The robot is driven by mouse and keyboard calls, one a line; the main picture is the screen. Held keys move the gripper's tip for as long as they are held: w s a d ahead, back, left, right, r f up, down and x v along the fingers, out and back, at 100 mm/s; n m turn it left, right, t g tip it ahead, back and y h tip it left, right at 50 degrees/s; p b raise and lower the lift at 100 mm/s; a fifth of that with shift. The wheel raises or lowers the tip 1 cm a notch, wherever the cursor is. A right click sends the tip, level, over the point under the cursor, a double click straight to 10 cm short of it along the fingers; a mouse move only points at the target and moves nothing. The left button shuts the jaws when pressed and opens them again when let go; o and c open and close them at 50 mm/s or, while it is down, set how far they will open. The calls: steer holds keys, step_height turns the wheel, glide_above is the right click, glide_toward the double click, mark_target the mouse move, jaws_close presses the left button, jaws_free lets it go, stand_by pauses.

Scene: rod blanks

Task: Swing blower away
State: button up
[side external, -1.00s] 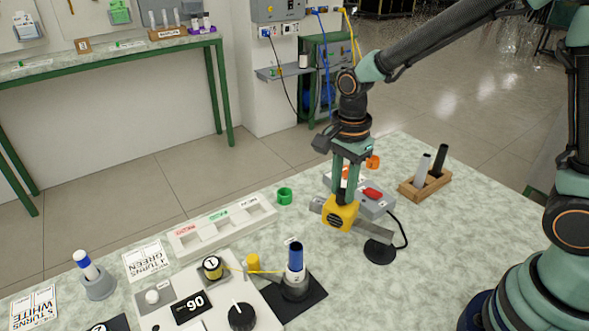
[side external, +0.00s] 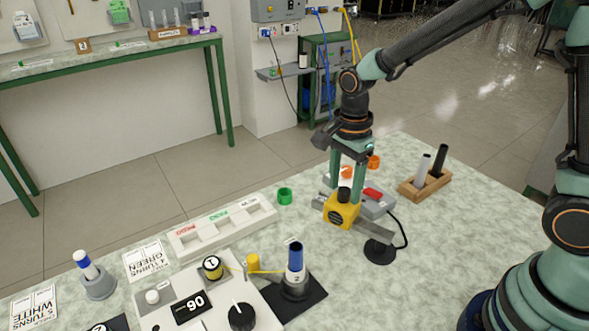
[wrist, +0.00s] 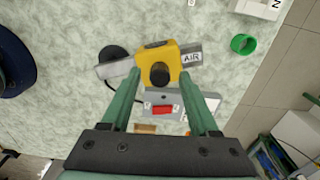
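The blower is a yellow block (side external: 341,217) with a black knob on top, on a grey metal arm from a round black base (side external: 380,251). In the wrist view the yellow block (wrist: 150,62) has an "AIR" label at its right. My gripper (side external: 346,187) points down over the blower. In the wrist view my gripper (wrist: 161,80) is open, its two green fingers on either side of the black knob with gaps to it. The blower's nozzle end is partly hidden in the side view.
A grey box with a red switch (side external: 373,193) stands just behind the blower. An upright blue tube (side external: 296,258) stands in a holder on a black mat, front left. A wooden rack (side external: 425,186) with white and black rods is at right. A green ring (side external: 285,196) lies left.

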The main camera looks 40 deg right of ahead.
step_height(320, 180, up, 12)
stand_by(0.6)
steer(key=s+d+n+t, duration=0.2)
steer(key=s+d+n, duration=0.1)
steer(key=n, duration=0.5)
steer(key=s+d+r+n+t, duration=0.1)
steer(key=s+d+n+t, duration=0.2)
steer(key=s+n, duration=0.3)
steer(key=n, duration=0.3)
steer(key=shift+r+t, duration=0.3)
